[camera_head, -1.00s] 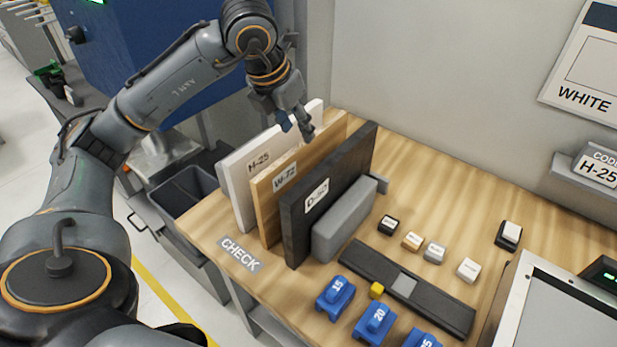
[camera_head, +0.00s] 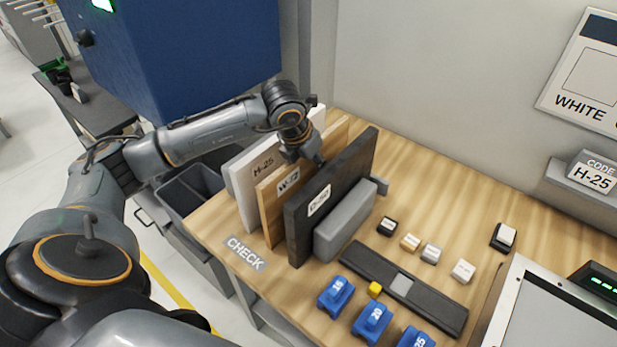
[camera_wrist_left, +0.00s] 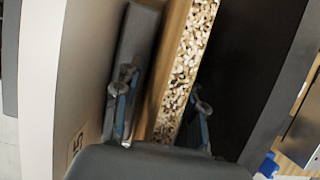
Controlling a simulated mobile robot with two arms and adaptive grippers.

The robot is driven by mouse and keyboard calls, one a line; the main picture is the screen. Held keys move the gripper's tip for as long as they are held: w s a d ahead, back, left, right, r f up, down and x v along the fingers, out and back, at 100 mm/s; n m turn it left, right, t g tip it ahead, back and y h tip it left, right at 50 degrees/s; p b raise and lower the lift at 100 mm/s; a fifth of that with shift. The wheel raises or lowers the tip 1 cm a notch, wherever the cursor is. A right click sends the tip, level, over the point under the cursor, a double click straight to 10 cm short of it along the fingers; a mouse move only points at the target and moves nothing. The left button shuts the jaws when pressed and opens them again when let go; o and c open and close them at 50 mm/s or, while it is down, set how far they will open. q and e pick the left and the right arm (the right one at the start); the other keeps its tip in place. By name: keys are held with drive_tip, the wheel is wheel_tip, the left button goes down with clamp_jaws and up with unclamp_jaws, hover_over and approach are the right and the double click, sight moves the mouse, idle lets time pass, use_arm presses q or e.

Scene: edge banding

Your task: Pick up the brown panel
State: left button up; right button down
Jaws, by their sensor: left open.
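The brown panel (camera_head: 270,218), labelled W-72, stands upright between a white panel (camera_head: 243,192) labelled H-25 and a black panel (camera_head: 298,235) labelled D-50. My left gripper (camera_head: 313,160) is over the tops of the panels, and part of the brown panel's upper edge is hidden behind it. In the left wrist view, the brown panel (camera_wrist_left: 187,72) shows a speckled top edge between the two open fingers of the left gripper (camera_wrist_left: 162,115). I cannot tell whether either finger touches it. My right gripper is not in view.
A grey block (camera_head: 345,222) stands beside the black panel. Small labelled blocks, a dark rail (camera_head: 430,300) and several blue numbered blocks (camera_head: 336,294) lie to the right. Dark bins (camera_head: 187,190) are left of the table.

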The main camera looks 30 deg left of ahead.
use_arm(q)
clamp_jaws()
drive_tip(key=shift+r, duration=0.15)
idle(0.4)
